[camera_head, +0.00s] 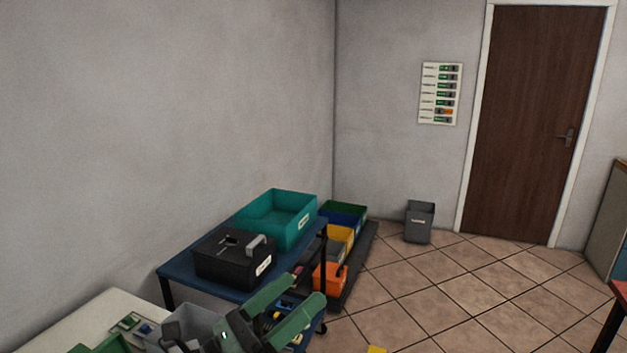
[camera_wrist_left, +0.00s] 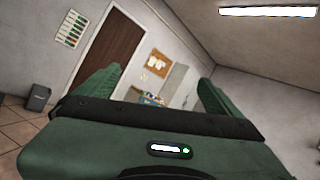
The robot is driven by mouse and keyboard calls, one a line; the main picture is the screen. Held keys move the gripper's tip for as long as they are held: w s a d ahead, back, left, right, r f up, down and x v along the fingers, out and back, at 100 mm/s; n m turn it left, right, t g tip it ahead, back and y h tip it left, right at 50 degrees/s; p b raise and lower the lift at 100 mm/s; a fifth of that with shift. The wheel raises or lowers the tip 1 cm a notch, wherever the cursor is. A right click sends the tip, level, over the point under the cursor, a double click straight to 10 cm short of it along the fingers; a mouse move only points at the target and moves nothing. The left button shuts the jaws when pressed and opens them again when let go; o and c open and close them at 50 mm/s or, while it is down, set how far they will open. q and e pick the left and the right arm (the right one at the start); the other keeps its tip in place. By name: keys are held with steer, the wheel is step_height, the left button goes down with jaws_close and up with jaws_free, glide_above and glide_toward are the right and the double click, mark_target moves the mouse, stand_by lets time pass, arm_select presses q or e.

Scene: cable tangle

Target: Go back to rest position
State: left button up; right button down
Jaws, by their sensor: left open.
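My left gripper (camera_head: 289,312) shows at the bottom of the head view, in front of the blue cart. Its green fingers are apart with nothing between them. In the left wrist view my left gripper (camera_wrist_left: 158,88) also has its fingers spread wide, with only the far room showing between them. My right gripper is not in view.
A blue cart (camera_head: 190,262) holds a teal bin (camera_head: 290,236) and a black box (camera_head: 222,265). Colored bins, one an orange bin (camera_head: 330,277), stand behind it. A grey waste bin (camera_head: 419,224) stands near the brown door (camera_head: 522,120). The tiled floor (camera_head: 450,280) is mostly clear.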

arm_select(q)
steer(key=w+a+f+n+t+y, duration=0.1)
steer(key=a+f+n+t+y, duration=0.25)
steer(key=a+n+y, duration=0.55)
steer(key=w+a+f+n+t+y, duration=0.1)
steer(key=a+f+n+t+y, duration=0.3)
steer(key=n, duration=0.9)
steer(key=s+a+f+n+g+y, duration=0.2)
steer(key=f+n+g+y, duration=0.1)
steer(key=f+n, duration=0.15)
steer(key=s+a+f+n+g+y, duration=0.2)
steer(key=f+n+g, duration=0.1)
steer(key=f+n, duration=0.15)
steer(key=s+f+n+g, duration=0.55)
steer(key=s+f, duration=0.25)
steer(key=s, duration=0.3)
steer(key=s+f+n+g, duration=0.4)
steer(key=s+f+g, duration=0.2)
steer(key=s+f, duration=0.45)
steer(key=s+f+g, duration=0.1)
steer(key=s+f, duration=0.1)
steer(key=f, duration=1.1)
steer(key=s+f, duration=0.2)
steer(key=f, duration=1.1)
steer(key=s+a+f+g, duration=0.1)
steer(key=s+a+f, duration=0.2)
steer(key=s+f, duration=1.2)
steer(key=shift+s+m, duration=0.35)
steer(key=shift+s, duration=0.4)
